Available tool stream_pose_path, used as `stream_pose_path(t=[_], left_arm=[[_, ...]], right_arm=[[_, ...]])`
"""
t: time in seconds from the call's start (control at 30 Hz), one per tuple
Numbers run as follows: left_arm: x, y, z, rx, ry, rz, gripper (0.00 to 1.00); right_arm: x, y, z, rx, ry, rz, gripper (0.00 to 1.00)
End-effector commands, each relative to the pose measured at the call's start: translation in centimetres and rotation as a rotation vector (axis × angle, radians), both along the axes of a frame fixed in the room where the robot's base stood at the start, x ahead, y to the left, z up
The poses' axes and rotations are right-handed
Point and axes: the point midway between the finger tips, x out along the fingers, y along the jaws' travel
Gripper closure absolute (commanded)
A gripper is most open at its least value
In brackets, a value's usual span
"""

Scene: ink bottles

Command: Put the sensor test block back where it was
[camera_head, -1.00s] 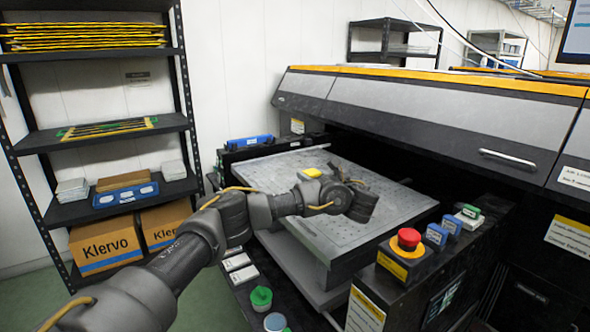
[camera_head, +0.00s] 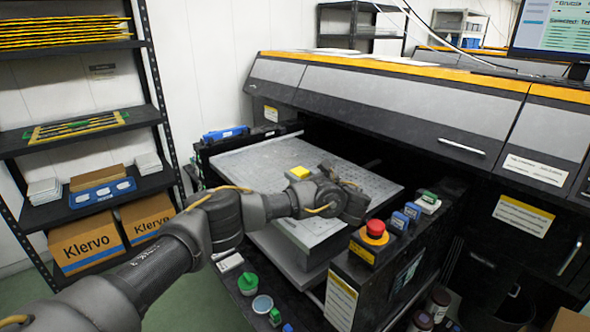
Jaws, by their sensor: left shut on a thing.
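My left arm comes in from the lower left, and its gripper (camera_head: 352,208) is over the right part of the grey printer bed (camera_head: 250,158). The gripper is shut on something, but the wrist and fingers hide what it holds. Two blue blocks (camera_head: 400,221) and a white block with a green top (camera_head: 427,202) stand on the dark ledge right of the bed. I cannot make out which thing is the sensor test block. My right gripper is not in view.
A red emergency button (camera_head: 375,229) stands up close to my gripper. The grey printer cover (camera_head: 390,100) overhangs the bed's back. A green-capped bottle (camera_head: 247,284) stands on the front left ledge. A shelf rack (camera_head: 90,142) stands left. The bed's left part is clear.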

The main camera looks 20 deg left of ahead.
Motion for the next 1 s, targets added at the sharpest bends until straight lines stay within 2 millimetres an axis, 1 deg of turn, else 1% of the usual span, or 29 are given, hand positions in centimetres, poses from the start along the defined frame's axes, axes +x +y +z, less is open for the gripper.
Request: stream_pose_path(t=[0.13,0.27,0.33,0.43,0.57,0.67,0.7,0.77,0.87,1.0], left_arm=[[-0.1,0.3,0.0,-0.001,-0.001,0.004,0.88],[0.1,0.1,-0.2,0.000,0.001,-0.014,0.88],[0.2,-1.1,-0.2,0.000,0.000,-0.068,0.88],[-0.1,-3.6,-0.1,-0.001,0.000,-0.185,0.88],[-1.4,-6.2,0.1,0.000,0.000,-0.387,0.88],[-3.4,-7.6,0.4,-0.001,0.000,-0.552,0.88],[-4.4,-7.9,0.4,0.000,0.001,-0.615,0.88],[-6.0,-8.1,0.6,0.000,0.000,-0.703,0.88],[-9.0,-8.1,0.8,0.002,0.002,-0.835,0.88],[-13.2,-7.2,1.0,0.001,0.001,-0.978,0.88]], right_arm=[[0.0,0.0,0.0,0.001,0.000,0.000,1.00],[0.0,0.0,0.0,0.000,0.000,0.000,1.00],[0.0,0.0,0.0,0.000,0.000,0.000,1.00],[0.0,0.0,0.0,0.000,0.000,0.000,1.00],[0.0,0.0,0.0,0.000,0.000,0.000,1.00],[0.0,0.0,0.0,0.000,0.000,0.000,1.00],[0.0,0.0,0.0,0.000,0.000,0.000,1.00],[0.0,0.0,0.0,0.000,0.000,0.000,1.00],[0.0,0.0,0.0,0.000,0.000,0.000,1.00],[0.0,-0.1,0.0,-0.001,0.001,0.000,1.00]])
